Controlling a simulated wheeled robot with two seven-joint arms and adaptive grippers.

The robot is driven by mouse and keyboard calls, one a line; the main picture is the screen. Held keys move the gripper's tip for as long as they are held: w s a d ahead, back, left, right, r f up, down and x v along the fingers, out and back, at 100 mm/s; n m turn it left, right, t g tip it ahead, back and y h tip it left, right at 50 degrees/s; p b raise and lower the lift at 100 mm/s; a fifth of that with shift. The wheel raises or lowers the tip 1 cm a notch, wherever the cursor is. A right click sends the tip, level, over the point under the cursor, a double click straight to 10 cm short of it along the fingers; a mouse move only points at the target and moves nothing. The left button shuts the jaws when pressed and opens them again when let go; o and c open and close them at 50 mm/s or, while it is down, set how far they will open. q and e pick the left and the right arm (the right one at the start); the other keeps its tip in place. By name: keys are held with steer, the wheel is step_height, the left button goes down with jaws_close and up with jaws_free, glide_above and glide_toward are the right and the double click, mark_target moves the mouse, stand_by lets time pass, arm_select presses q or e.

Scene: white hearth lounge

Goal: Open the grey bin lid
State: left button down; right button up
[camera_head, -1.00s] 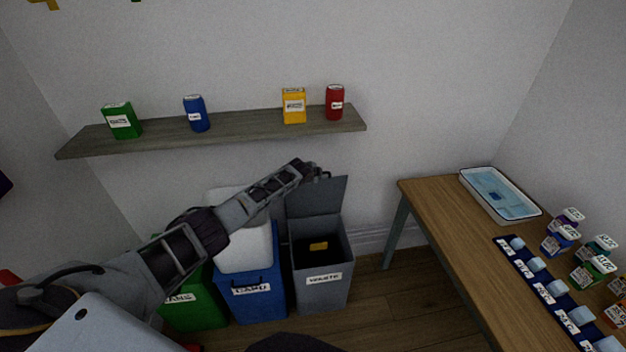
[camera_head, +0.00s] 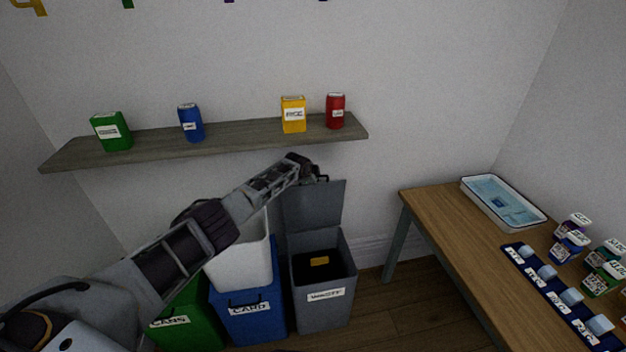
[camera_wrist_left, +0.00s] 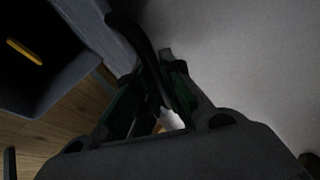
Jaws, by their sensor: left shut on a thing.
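The grey bin (camera_head: 322,312), labelled waste, stands on the floor at the right end of a row of bins. Its grey lid (camera_head: 316,207) stands raised, roughly upright, at the back of the bin. The bin's inside shows, with a yellow item (camera_head: 319,261) in it. My left gripper (camera_head: 318,175) is at the lid's top edge, shut on the lid's dark handle. In the left wrist view the dark curved handle (camera_wrist_left: 138,40) runs between the fingers (camera_wrist_left: 160,95). My right gripper is not in view.
A blue bin (camera_head: 247,318) with a white container (camera_head: 243,265) above it and a green bin (camera_head: 188,325) stand to the left. A shelf (camera_head: 230,140) with several boxes and cans hangs above my arm. A wooden table (camera_head: 450,228) with a tray stands to the right.

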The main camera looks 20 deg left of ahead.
arm_select(q)
steer(key=shift+s+a+f, duration=0.1)
steer(key=shift+f, duration=0.15)
steer(key=c, duration=1.5)
jaws_free()
steer(key=shift+s+r, duration=0.1)
steer(key=shift+r, duration=0.15)
steer(key=shift+v, duration=5.75)
